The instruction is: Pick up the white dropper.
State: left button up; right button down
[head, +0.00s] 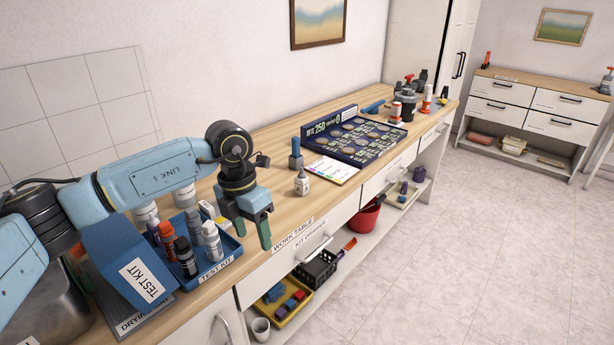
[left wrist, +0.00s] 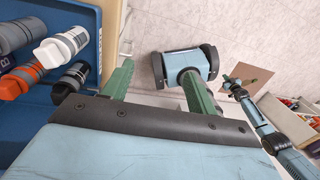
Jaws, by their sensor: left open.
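A small white bottle with a narrow tip (head: 302,184), dropper-like, stands upright on the work table (head: 285,222), beside a printed card. Slim bottles with white, orange and black parts stand in the blue test kit tray (head: 225,268); one pale bottle (head: 211,241) is at its right side. The left wrist view shows a white-ended one (left wrist: 62,46). I cannot tell for sure which is the white dropper. My left gripper (head: 245,222) is open and empty, above the table edge, right of the tray and left of the lone bottle. My right gripper (left wrist: 231,82) appears small in the left wrist view; its jaws are unclear.
A dark display board (head: 355,138) lies farther along. Open shelves hold a yellow tray (head: 283,310).

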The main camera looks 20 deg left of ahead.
aim_at(301, 182)
jog(key=i, duration=1.25)
